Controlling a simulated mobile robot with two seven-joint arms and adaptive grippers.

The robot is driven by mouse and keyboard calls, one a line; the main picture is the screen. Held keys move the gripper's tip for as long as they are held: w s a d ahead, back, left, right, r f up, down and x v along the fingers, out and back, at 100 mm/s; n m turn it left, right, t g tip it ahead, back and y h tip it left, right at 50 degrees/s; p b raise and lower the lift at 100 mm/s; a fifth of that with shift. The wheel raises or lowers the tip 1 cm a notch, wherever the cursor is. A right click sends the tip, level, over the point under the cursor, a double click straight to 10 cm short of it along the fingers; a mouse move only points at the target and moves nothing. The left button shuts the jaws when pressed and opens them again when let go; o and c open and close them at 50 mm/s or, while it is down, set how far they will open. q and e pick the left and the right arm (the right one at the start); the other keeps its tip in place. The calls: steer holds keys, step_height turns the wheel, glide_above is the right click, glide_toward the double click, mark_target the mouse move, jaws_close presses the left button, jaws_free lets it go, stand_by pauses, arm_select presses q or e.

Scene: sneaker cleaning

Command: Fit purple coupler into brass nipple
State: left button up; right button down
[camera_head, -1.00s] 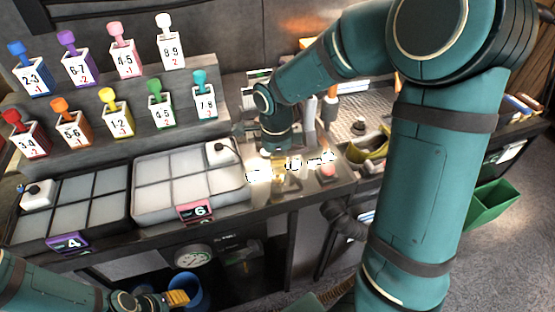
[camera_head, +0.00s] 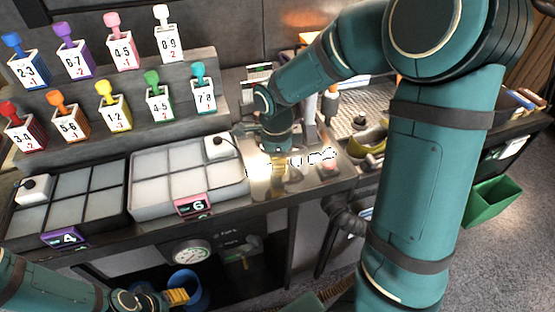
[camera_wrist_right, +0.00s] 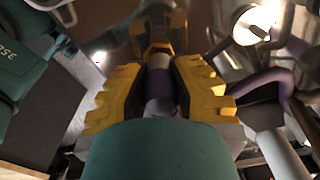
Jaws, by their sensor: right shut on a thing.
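In the right wrist view my right gripper (camera_wrist_right: 160,90) has its yellow fingers shut on the purple coupler (camera_wrist_right: 161,106), a short cylinder with a dark purple part between the fingers. In the head view my right gripper (camera_head: 279,171) points down over the shiny metal worktop, with its fingers small in bright glare. I cannot make out the coupler there. A brassy piece (camera_wrist_right: 158,47) shows just beyond the fingertips in the wrist view and may be the brass nipple; I cannot tell whether the coupler touches it. My left gripper (camera_head: 177,296) is at the lower left; its finger gap is unclear.
Two divided trays, a black one (camera_head: 104,205) and a light one (camera_head: 135,197), lie left of the right gripper. A blue bin (camera_head: 187,283) is below the bench. A green bin (camera_head: 491,199) is at the right.

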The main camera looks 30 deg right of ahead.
steer(key=shift+f, duration=0.35)
steer(key=c, duration=0.8)
jaws_free()
steer(key=shift+c, duration=0.2)
step_height(320, 180, up, 12)
steer(key=shift+a, duration=0.15)
